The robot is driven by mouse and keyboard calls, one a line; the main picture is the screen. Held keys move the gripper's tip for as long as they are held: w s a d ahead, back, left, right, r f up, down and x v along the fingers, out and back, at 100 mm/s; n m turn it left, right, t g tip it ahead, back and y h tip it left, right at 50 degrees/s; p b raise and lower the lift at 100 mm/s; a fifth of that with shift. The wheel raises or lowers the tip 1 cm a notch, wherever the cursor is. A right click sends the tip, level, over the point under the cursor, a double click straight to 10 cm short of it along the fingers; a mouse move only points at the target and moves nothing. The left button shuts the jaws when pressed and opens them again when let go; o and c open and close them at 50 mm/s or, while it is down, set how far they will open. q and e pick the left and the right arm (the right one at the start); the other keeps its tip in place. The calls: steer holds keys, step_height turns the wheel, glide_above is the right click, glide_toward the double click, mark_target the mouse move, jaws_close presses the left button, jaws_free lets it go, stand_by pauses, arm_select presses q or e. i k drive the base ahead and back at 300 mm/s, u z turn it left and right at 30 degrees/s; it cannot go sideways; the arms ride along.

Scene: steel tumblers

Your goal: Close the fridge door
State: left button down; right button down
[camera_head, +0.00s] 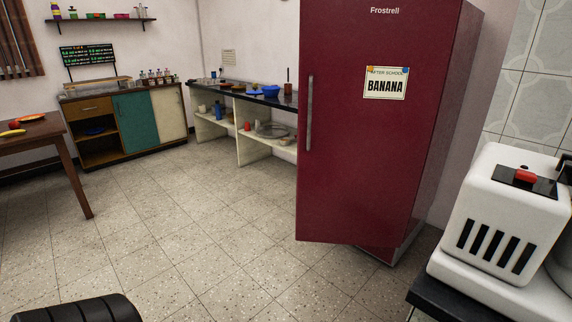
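The fridge (450,110) stands right of centre, with a dark red door (350,180) that bears the name Frostrell and a "BANANA" note. A long vertical grey handle (309,113) is on the door's left side. The door's lower left part juts out past the grey base (395,256), so the door looks ajar. The gap and the inside are hidden behind the door. Neither of my grippers can be made out in the view.
A white appliance (503,220) stands on a dark counter at the lower right, close to the fridge. A wooden table (62,146) is at the left. A low cabinet (134,122) and a shelf unit (240,128) line the back. The tiled floor between is clear.

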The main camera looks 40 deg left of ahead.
mark_target(372, 73)
steer(key=k, duration=0.2)
steer(key=u, duration=1.8)
steer(key=i, duration=1.3)
steer(key=z, duration=1.25)
